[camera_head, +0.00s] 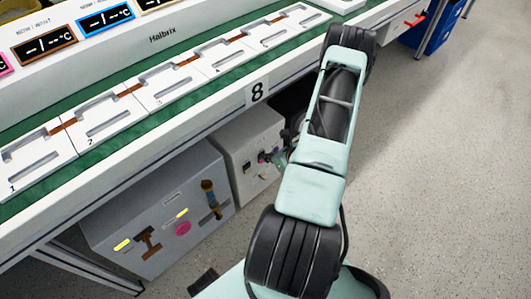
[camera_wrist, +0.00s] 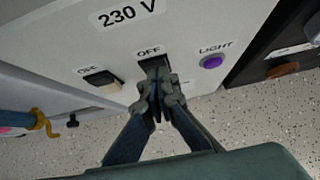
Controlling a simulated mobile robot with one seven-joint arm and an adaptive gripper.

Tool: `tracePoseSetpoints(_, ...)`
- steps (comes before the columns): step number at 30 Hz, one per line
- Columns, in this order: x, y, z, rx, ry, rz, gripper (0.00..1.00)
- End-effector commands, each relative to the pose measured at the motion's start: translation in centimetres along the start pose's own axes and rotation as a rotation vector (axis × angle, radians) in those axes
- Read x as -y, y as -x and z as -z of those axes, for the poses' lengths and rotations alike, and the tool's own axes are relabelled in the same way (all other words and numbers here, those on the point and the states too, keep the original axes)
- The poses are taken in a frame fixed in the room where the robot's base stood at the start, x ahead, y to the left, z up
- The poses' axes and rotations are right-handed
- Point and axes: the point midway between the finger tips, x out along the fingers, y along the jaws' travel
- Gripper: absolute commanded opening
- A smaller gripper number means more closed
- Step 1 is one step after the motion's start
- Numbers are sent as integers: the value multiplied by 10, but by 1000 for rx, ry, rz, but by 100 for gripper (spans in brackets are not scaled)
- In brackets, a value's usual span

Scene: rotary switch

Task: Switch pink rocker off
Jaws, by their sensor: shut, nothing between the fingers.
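In the wrist view, my gripper (camera_wrist: 158,78) is shut and empty. Its fingertips are in front of a dark switch housing (camera_wrist: 148,62) under an "OFF" label on a pale panel (camera_wrist: 60,38). They cover most of that switch, so its rocker colour and position are hidden, and I cannot tell if they touch it. No rocker shows clearly as pink. A second switch (camera_wrist: 102,80) to the left has a cream rocker in a black frame. In the head view, the small white box (camera_head: 240,160) carries these switches, and my arm partly hides it.
A purple button (camera_wrist: 211,62) marked "LIGHT" is right of the fingers. A grey box (camera_head: 150,255) with a pink oval knob (camera_head: 183,228) and handles stands left of the white box. The workbench (camera_head: 190,140) overhangs both. Open floor (camera_head: 450,180) lies to the right.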

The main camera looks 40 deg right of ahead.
Motion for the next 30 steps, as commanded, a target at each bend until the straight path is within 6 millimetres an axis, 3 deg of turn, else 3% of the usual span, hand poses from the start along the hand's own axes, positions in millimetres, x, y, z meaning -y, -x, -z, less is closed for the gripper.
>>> tracePoseSetpoints(15,0,10,-13,6,3,0,0)
tracePoseSetpoints(30,2,12,-12,6,3,0,0)
